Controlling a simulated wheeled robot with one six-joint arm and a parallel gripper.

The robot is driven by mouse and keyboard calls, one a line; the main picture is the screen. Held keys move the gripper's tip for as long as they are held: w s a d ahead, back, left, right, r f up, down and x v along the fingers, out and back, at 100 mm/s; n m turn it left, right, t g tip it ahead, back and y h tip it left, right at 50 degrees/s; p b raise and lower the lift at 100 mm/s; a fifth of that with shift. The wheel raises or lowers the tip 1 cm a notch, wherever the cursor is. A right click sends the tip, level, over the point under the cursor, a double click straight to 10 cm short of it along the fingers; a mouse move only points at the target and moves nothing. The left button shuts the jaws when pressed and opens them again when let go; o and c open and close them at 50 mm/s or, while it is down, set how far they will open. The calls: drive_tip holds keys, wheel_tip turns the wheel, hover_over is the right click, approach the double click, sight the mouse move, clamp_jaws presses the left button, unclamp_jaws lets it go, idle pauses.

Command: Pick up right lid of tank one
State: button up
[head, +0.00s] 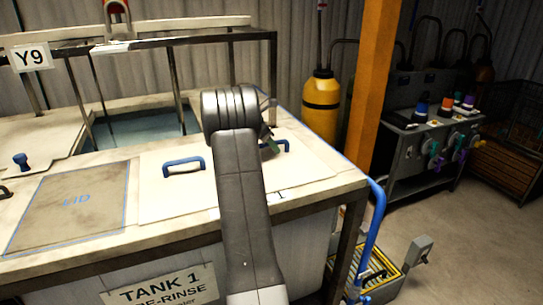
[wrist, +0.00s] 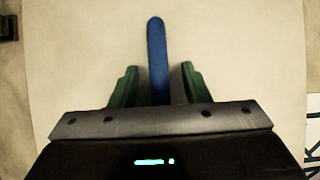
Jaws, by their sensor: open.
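Tank 1 carries a pale, flat lid (head: 165,197) on its right part, with one blue handle (head: 184,165) left of my arm. A second blue handle (head: 281,145) stands right of my arm, partly hidden by my gripper. My arm hides whether a seam divides the lid surface. My gripper (head: 268,146) is open over this right handle. In the wrist view, the blue handle (wrist: 157,55) runs lengthwise between my green fingers (wrist: 157,80), with a gap on each side. The pale lid (wrist: 80,60) lies beneath.
Left of the lid is a bare, blue-outlined rectangle marked LID (head: 75,203). Behind is an open bath (head: 140,128) under a metal frame. An orange post (head: 374,85), a yellow cylinder (head: 321,105) and a blue rail (head: 373,235) stand to the right.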

clamp_jaws()
drive_tip(key=shift+w+r, duration=0.1)
drive_tip(key=shift+r, duration=0.05)
idle(1.2)
